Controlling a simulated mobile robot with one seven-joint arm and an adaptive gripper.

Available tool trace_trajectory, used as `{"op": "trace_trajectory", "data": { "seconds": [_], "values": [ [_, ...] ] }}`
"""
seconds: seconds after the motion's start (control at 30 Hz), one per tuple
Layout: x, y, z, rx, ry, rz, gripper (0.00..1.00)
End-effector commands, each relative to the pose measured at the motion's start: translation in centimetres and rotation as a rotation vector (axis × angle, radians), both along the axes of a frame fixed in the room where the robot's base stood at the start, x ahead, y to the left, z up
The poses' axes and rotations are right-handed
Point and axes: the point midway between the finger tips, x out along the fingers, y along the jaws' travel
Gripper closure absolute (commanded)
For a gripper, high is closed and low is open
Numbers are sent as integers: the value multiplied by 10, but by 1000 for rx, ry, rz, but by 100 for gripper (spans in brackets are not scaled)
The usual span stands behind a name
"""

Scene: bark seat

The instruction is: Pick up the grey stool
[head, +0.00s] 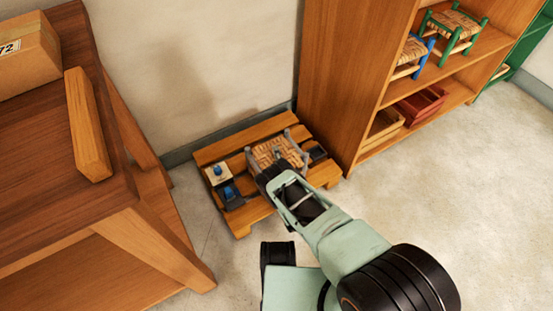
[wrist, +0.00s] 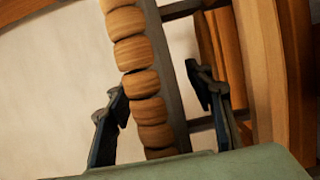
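The grey stool (head: 277,153), with a woven tan seat and grey frame, stands on a low slatted wooden platform (head: 262,130) against the wall. My gripper (head: 263,173) is at the stool's near side, and my arm hides part of the stool. In the wrist view, the fingers of my gripper (wrist: 157,84) are spread either side of the stool's woven seat edge and a grey bar (wrist: 168,85). The left finger is very close to the weave; I cannot tell if it touches. A gap shows between the right finger and the grey bar.
Small cream (head: 219,174) and dark blue (head: 231,195) items sit left of the stool. A wooden shelf (head: 335,80) stands right, holding a green stool (head: 455,27), a blue stool (head: 411,56) and trays. A wooden table (head: 60,215) stands left. Floor is clear at right.

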Motion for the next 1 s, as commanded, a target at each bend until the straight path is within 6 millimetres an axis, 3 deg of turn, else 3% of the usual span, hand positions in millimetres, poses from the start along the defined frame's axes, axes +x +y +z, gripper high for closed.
{"op": "trace_trajectory", "data": {
  "seconds": [0.07, 0.4, 1.0],
  "values": [
    [0, 0, 0, 0, 0, 0, 63],
    [0, 0, 0, 0, -1, 0, 100],
    [9, 1, 11, 1, -5, 0, 100]
  ]
}}
